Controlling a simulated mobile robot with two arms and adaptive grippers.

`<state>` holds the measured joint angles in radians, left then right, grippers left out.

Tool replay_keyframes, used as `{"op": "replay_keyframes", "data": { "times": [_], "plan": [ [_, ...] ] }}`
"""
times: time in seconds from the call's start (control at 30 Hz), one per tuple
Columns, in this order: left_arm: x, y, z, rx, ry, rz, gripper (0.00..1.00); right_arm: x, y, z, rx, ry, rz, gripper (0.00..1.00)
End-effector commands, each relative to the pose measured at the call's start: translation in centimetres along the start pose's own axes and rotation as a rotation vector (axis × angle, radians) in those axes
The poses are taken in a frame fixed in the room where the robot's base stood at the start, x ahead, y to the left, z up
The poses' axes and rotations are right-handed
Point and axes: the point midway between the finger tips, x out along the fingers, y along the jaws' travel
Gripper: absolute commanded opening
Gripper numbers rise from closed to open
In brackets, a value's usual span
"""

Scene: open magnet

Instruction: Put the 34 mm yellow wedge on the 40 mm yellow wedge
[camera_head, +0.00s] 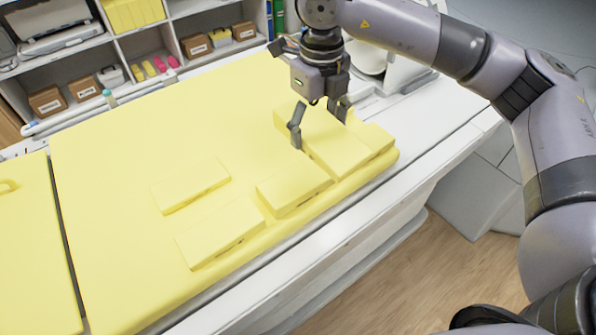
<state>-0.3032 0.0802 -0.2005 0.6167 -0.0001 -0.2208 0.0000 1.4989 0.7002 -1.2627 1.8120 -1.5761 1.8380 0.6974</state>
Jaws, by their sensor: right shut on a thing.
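Several pale yellow wedges lie on a yellow padded table top (120,200) of almost the same colour. A pair is at the right end: one wedge (340,152) is under my right gripper (320,128), and another (374,137) shows just beyond it. Three more wedges lie apart to the left: one (292,186) nearby, one (219,234) near the front edge, one (190,186) farther back. My right gripper points down with its fingers around the wedge under it. I cannot tell from markings which is 34 mm or 40 mm. My left gripper is out of view.
A shelf (190,30) with small boxes stands behind the table. A white rail (300,262) runs along the front edge. A second yellow pad (30,250) lies at the far left. The pad's left half is clear.

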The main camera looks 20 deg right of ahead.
Motion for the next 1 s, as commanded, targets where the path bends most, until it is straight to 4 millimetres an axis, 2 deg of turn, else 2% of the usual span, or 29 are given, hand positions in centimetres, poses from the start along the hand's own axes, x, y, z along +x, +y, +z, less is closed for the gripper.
{"op": "replay_keyframes", "data": {
  "times": [0.03,0.3,0.5,0.6,0.77,0.87,1.0],
  "plan": [
    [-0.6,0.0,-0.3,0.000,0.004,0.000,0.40,-0.9,0.0,0.4,0.126,-0.001,0.001,0.51],
    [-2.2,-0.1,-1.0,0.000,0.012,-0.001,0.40,-3.9,0.2,2.0,0.845,0.004,0.003,0.51],
    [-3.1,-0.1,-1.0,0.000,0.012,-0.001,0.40,-5.6,0.3,2.9,1.306,0.009,0.004,0.51],
    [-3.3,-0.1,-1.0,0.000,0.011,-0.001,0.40,-6.2,0.3,3.2,1.464,0.012,0.002,0.51],
    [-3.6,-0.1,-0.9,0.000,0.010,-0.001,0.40,-6.5,0.3,3.4,1.602,0.015,0.001,0.51],
    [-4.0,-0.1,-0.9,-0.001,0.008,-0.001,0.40,-5.5,0.3,3.4,1.628,0.019,-0.001,0.51],
    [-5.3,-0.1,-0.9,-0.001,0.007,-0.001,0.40,-2.4,0.4,3.3,1.629,0.022,-0.004,0.51]
  ]
}}
